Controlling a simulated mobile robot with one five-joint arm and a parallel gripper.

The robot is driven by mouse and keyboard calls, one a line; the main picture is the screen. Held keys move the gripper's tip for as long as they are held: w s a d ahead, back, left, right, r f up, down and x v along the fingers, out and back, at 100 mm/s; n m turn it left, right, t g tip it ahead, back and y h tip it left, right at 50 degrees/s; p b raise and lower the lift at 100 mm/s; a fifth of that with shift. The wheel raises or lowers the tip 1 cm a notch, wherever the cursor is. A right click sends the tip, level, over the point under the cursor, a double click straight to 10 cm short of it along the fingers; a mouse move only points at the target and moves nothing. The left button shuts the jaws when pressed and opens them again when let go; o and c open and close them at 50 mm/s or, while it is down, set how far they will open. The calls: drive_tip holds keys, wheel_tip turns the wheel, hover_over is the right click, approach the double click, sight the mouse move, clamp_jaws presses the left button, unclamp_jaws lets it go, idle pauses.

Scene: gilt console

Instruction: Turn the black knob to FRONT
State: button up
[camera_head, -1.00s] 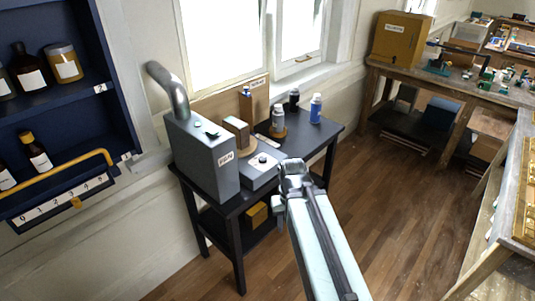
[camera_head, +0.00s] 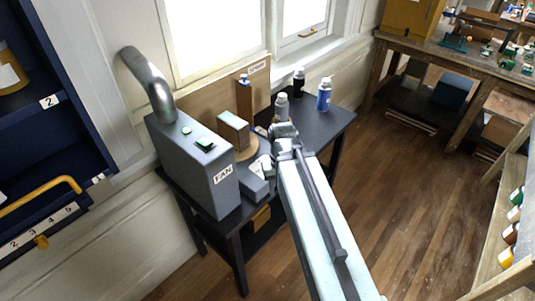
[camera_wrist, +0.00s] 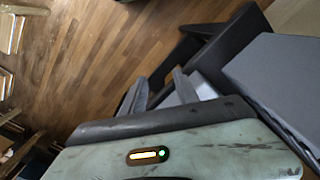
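The black knob is not clearly visible now. The small grey control box (camera_head: 256,184) that bore a dark round spot earlier is partly covered by my arm and gripper in the head view. My gripper (camera_head: 270,150) is beside and over the box's right part; I cannot tell whether it touches. In the wrist view my gripper's two grey fingers (camera_wrist: 160,88) stand apart, with nothing seen between them. A pale grey surface shows just beyond them. Any FRONT marking is not readable.
A tall grey box labelled FAN (camera_head: 205,172) with a metal duct (camera_head: 150,80) stands left of the control box. A wooden block (camera_head: 233,131), a blue bottle (camera_head: 324,95) and other bottles stand behind on the dark table (camera_head: 330,122). The wooden floor (camera_head: 400,200) at right is clear.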

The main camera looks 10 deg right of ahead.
drive_tip(key=shift+a, duration=0.1)
drive_tip(key=o, duration=0.4)
drive_tip(key=shift+r, duration=0.15)
drive_tip(key=shift+o, duration=0.3)
drive_tip(key=w+a+r+m+p, duration=0.1)
drive_tip(key=w+r+m+p, duration=0.2)
drive_tip(key=w+m, duration=0.3)
drive_tip(key=shift+m, duration=0.3)
drive_tip(key=w+r+m+p, duration=0.1)
drive_tip(key=w+m, duration=0.1)
drive_tip(key=m, duration=0.2)
drive_tip(key=w+r+m+p, duration=0.1)
drive_tip(key=w+m, duration=0.2)
drive_tip(key=w+r+m+p, duration=0.1)
drive_tip(key=w+m, duration=0.2)
drive_tip(key=m, duration=0.1)
drive_tip(key=shift+w+a+m, duration=0.15)
drive_tip(key=shift+w+m, duration=0.1)
drive_tip(key=shift+m, duration=0.05)
drive_tip(key=shift+w+r+m, duration=0.15)
drive_tip(key=shift+w+m, duration=0.1)
drive_tip(key=shift+m, duration=0.55)
wheel_tip(320, 180, down, 8)
drive_tip(key=b, duration=0.7)
drive_tip(key=shift+b, duration=0.35)
